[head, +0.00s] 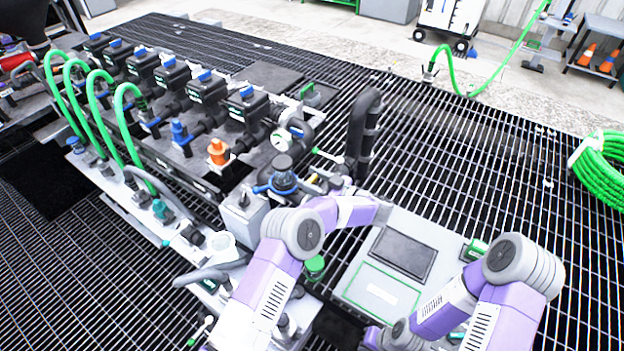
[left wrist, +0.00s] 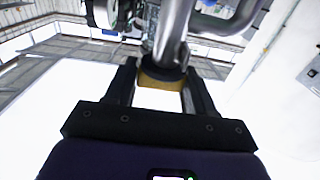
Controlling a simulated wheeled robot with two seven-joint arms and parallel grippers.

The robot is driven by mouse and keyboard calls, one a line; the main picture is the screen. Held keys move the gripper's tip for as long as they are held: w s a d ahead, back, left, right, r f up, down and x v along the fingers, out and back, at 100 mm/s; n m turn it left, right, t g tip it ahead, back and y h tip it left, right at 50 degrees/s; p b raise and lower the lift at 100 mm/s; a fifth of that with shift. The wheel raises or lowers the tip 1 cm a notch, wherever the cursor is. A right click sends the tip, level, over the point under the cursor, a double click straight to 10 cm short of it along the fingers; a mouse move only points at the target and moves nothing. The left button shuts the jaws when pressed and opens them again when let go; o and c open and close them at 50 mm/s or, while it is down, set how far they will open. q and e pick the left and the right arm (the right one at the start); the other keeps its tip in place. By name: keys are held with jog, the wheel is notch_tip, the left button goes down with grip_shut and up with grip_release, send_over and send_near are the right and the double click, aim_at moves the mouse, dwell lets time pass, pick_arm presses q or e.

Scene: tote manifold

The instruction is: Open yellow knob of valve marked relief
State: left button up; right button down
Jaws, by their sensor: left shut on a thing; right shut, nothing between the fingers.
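In the left wrist view a yellow knob (left wrist: 160,82) sits between the two dark fingers of my left gripper (left wrist: 163,92), under a dark collar at the end of a grey pipe. The fingers are shut on this knob. In the head view my left arm reaches over the near end of the manifold, and its fingers cannot be made out. A small yellow part (head: 315,179) shows there beside the blue-collared valve (head: 283,180). I cannot read a relief mark in either view. My right arm is folded at the lower right, and its fingers are not visible.
A row of black valve boxes with blue tops (head: 207,88) runs along the manifold, with green hoses (head: 125,120) at its left. A thick black bent pipe (head: 362,135) rises by the near end. A grey panel (head: 403,252) lies between my arms. Open grating (head: 480,150) extends at right.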

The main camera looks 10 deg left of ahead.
pick_arm(q)
jog(key=o, duration=1)
jog(key=shift+c, duration=0.2)
jog(key=p+v, duration=0.1)
jog(key=v, duration=0.6)
jog(key=shift+d+p, duration=0.2)
jog(key=shift+p, duration=0.15)
jog(key=shift+s, duration=0.1)
